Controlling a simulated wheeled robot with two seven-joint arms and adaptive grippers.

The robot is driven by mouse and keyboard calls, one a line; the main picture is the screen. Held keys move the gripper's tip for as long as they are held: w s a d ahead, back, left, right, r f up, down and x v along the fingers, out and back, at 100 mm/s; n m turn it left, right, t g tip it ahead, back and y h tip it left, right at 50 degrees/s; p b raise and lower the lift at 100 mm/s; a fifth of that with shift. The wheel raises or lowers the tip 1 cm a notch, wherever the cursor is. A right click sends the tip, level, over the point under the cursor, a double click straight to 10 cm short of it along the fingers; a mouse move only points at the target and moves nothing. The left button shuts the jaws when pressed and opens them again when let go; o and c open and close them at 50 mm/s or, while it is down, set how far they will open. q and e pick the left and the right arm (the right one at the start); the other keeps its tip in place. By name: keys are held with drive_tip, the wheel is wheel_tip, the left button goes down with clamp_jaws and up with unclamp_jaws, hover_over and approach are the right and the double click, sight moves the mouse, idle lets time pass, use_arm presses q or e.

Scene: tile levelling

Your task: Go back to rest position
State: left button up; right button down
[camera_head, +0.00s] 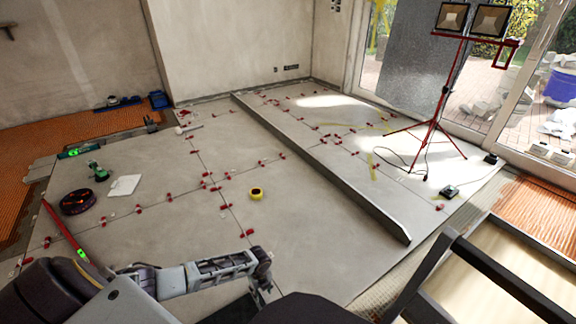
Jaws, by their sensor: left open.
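My left gripper (264,286) is at the bottom middle of the head view, at the end of my grey arm that comes in from the lower left. It is open, and no object shows between its fingers. It is above the near part of the grey tiled floor (325,245). Small red levelling clips (222,234) stand along the tile joints, some just beyond the gripper. My right gripper does not show.
A yellow tape roll (256,193) lies mid-floor. A long straightedge (330,168) crosses the tiles. A green drill (98,171) and a dark round device (76,202) are at left. A red lamp stand (433,125) stands at right. A dark frame (430,270) is at lower right.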

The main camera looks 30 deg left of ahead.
use_arm(q)
drive_tip(key=shift+r, duration=0.1)
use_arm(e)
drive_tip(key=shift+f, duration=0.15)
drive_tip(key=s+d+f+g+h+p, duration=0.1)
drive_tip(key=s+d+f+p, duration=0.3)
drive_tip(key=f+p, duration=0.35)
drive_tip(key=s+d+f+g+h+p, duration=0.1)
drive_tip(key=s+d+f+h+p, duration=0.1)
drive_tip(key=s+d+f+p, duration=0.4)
use_arm(q)
drive_tip(key=s+d+r+n+t+p, duration=0.1)
drive_tip(key=s+n+p, duration=0.6)
drive_tip(key=s, duration=0.9)
drive_tip(key=s+d+r+n+p, duration=0.1)
drive_tip(key=s+r+n+p, duration=0.3)
drive_tip(key=s+n, duration=0.9)
drive_tip(key=shift+s+d+n+t+y+p, duration=0.3)
drive_tip(key=shift+s+d+n+t+p, duration=0.1)
drive_tip(key=shift+s+p, duration=1.15)
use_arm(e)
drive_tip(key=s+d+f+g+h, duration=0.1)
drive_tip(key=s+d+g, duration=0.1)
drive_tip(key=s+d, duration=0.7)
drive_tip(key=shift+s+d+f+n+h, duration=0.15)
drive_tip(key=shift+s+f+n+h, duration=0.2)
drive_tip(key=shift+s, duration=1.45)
use_arm(q)
drive_tip(key=shift+a, duration=0.1)
